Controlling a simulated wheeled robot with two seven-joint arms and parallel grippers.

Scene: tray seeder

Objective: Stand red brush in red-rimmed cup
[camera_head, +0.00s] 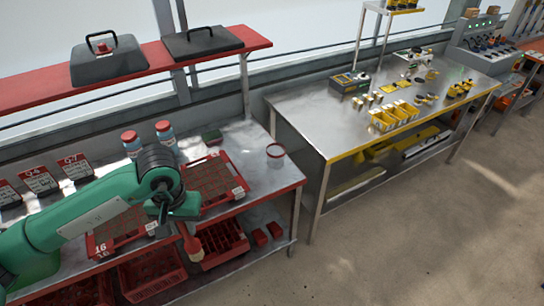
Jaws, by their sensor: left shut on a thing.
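The red brush (187,233) hangs from my left gripper (180,215), bristle end down, a little tilted. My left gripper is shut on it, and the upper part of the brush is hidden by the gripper. It shows over the front edge of the bench, with the lower shelf behind it. The red-rimmed cup (275,155) stands upright on the bench near its right end, to the right of and beyond the gripper, apart from the brush. My right gripper is out of view.
A red seed tray (239,182) lies between my left arm and the cup. The metal bench top (262,180) around the cup is clear. A shelf (255,42) runs above the back.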

